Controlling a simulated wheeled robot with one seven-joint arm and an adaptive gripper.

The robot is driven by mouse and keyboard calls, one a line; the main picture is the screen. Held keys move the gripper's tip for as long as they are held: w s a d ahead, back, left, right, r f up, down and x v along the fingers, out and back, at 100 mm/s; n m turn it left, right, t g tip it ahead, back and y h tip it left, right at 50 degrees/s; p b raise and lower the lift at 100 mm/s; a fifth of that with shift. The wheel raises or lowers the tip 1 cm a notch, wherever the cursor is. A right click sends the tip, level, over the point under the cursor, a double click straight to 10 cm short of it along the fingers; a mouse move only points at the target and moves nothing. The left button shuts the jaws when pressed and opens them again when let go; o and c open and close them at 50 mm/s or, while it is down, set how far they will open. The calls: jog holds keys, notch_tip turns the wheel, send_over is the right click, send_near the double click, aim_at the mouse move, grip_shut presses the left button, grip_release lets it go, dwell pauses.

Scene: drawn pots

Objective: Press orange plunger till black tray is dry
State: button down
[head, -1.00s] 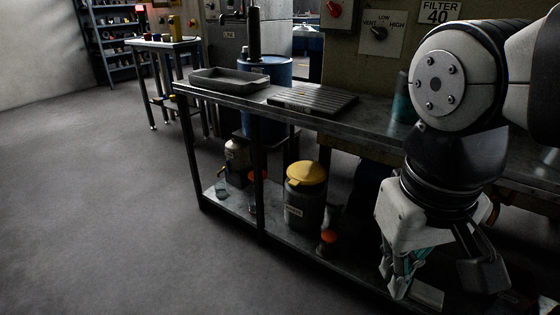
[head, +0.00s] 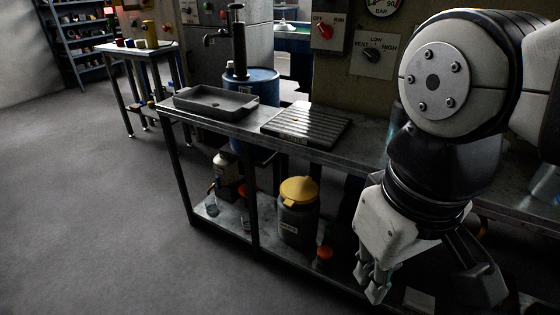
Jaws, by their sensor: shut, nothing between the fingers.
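A black tray (head: 188,108) lies at the left end of the metal bench, below a dark pump with a spout. I cannot tell whether liquid is in it. Two small orange pieces show on the bench's lower shelf: an orange knob (head: 324,253) beside the yellow-lidded bin, and an orange top (head: 243,191) partly behind a bench leg. I cannot tell whether either is the plunger. My gripper (head: 370,284) points down in front of the bench, right of the orange knob, shut and empty.
A ribbed grey board (head: 306,124) lies on the bench (head: 350,150). A yellow-lidded bin (head: 298,222) and white bottle (head: 224,170) stand on the lower shelf. A blue drum (head: 258,85) stands behind. The floor (head: 100,230) at left is clear.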

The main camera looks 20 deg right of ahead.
jog(key=shift+f, duration=0.1)
dwell(0.3)
notch_tip(320, 180, down, 5)
jog(key=b, duration=0.5)
jog(key=shift+b, duration=0.3)
jog(key=shift+f+b, duration=0.95)
jog(key=shift+f, duration=0.05)
jog(key=shift+r, duration=0.1)
dwell(0.4)
notch_tip(320, 180, up, 5)
jog(key=p, duration=0.4)
dwell(0.4)
